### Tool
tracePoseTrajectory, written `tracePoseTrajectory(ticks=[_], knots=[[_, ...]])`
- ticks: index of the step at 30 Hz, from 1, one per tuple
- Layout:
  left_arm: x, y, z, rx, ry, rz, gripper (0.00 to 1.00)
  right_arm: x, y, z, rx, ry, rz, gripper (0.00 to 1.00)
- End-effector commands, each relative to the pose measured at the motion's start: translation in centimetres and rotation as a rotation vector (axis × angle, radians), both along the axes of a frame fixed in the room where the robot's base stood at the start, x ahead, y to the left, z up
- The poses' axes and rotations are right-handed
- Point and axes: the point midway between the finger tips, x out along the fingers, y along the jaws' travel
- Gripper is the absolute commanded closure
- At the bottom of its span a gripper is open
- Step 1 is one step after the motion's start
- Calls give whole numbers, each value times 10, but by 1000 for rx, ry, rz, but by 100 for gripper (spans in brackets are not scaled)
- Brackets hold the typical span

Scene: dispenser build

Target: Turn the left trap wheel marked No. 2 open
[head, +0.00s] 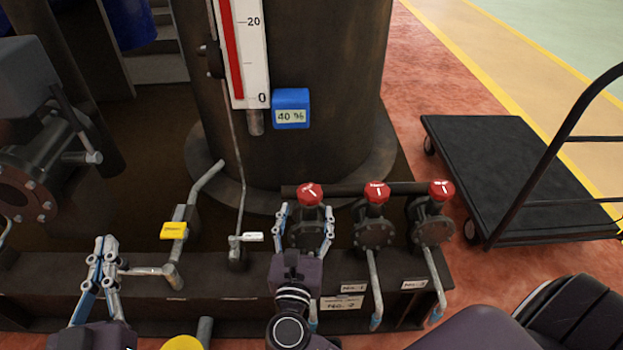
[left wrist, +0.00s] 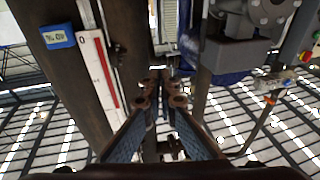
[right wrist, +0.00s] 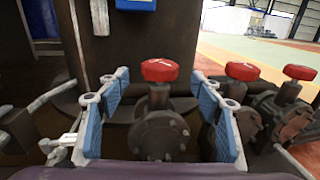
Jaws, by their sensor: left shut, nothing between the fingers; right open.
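Three red trap wheels top dark valves in a row. The left wheel (head: 310,194) has a white mark on top; in the right wrist view it (right wrist: 160,70) sits centrally. My right gripper (head: 305,215) is open, with one blue-padded finger on each side of the left valve (right wrist: 160,135); it also shows in the right wrist view (right wrist: 158,76). Contact with the wheel cannot be told. My left gripper (head: 106,243) is shut and empty at the lower left, away from the wheels; its fingers meet in the left wrist view (left wrist: 161,90). The small plates are hard to read.
The middle wheel (head: 377,191) and right wheel (head: 441,190) stand close to the right. A column carries a gauge (head: 250,55) and a blue 40 % display (head: 291,108). A yellow-handled valve (head: 174,231) stands on the left. A black cart (head: 510,165) is at right.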

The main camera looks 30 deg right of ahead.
Motion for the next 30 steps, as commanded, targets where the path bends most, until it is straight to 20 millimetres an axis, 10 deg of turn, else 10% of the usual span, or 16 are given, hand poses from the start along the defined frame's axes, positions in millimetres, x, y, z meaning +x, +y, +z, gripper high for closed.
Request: tracePoseTrajectory(ticks=[16,30], knots=[[-23,-4,76,-100,-363,-22,100,56,-39,-1,1,-2,-1,40],[-29,-4,86,-112,-409,-24,100,63,-43,0,2,-1,0,46]])
